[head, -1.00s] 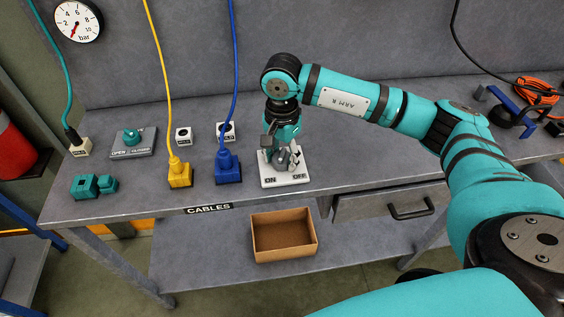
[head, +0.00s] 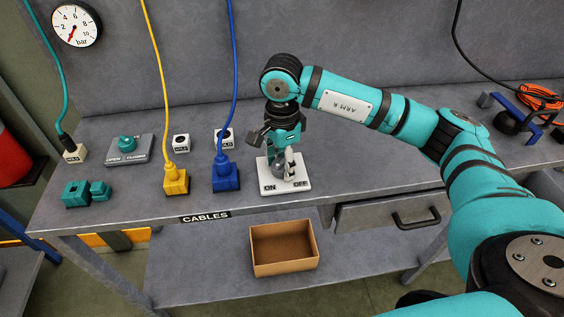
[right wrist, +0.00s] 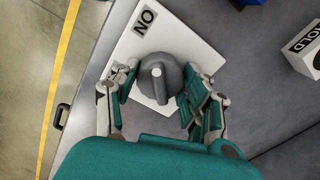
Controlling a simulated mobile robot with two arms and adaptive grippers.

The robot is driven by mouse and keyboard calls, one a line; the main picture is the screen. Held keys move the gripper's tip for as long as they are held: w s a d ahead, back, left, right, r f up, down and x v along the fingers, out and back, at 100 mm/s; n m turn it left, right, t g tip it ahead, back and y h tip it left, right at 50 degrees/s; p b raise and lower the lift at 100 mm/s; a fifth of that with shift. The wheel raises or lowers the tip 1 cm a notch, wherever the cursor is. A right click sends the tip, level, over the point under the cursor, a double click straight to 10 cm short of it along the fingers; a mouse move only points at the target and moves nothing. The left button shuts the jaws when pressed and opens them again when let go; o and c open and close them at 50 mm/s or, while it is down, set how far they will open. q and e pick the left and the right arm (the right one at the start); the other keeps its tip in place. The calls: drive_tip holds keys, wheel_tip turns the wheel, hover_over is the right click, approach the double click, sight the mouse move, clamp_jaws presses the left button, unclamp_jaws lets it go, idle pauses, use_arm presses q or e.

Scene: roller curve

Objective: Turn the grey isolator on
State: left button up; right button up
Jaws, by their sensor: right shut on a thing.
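The grey isolator (head: 280,178) is a round grey knob on a white plate (head: 299,187), with ON at its front left and OFF at its front right. In the right wrist view the knob (right wrist: 158,82) has a raised ridge with a white dot, and the ON label is above it. OFF is not readable there. My right gripper (head: 283,157) reaches down from above. Its fingers (right wrist: 160,95) are on both sides of the knob and shut on it, partly hiding the plate. My left gripper is not in view.
Left of the isolator stand a blue plug (head: 225,177) and a yellow plug (head: 175,182) with cables rising. A cardboard box (head: 284,266) sits on the lower shelf.

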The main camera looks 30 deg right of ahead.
sight(282, 161)
drive_tip(key=o, duration=1.2)
drive_tip(key=shift+c, duration=0.2)
drive_tip(key=shift+r, duration=0.25)
wheel_tip(282, 161, up, 12)
drive_tip(key=shift+f, duration=0.2)
